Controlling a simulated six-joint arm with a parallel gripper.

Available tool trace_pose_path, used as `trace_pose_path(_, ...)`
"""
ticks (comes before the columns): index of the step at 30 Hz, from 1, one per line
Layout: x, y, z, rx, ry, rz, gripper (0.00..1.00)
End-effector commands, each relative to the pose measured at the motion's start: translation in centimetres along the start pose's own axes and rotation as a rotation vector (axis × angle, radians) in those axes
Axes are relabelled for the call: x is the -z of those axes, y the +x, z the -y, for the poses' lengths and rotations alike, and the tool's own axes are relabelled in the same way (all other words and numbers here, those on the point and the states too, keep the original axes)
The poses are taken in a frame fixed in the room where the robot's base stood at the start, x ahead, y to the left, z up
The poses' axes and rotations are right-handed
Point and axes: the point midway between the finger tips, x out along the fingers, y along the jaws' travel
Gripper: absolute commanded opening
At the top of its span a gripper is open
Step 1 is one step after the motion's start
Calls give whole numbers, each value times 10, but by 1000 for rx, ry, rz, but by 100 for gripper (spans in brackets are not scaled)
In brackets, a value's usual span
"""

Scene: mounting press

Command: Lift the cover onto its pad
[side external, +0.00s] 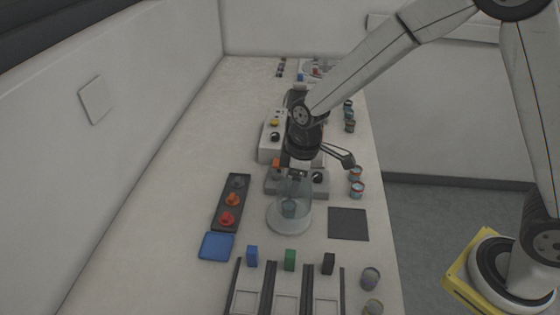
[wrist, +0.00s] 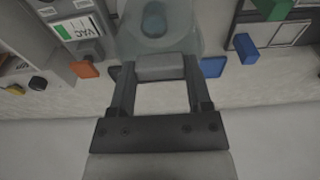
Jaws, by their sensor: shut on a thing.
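The clear cover (side external: 298,190) is a see-through dome on a pale round base (side external: 289,227). A small grey-blue piece (side external: 289,208) shows inside it. My gripper (side external: 298,176) is above the cover, pointing down, with its fingers at the top. In the wrist view my gripper (wrist: 160,72) is shut on a grey block, seemingly the cover's handle (wrist: 159,67), and the clear dome (wrist: 180,38) is just beyond it. I cannot tell whether the dome's rim touches the base. The dark square pad (side external: 348,224) lies bare to the right of the cover.
Blue, green and black blocks (side external: 290,260) stand in front, by slotted lanes. Cans (side external: 357,189) stand behind the pad. A grey control unit (side external: 318,184) is behind the cover.

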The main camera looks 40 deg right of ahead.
Motion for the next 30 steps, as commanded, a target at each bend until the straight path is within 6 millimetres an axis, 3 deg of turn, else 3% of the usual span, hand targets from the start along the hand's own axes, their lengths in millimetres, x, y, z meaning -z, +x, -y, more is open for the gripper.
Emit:
trace_pose_path(11,-25,-49,20,-2,-1,-3,2)
trace_pose_path(21,-63,-74,47,-2,-1,-3,2)
trace_pose_path(30,-85,-89,62,-1,-1,-1,2)
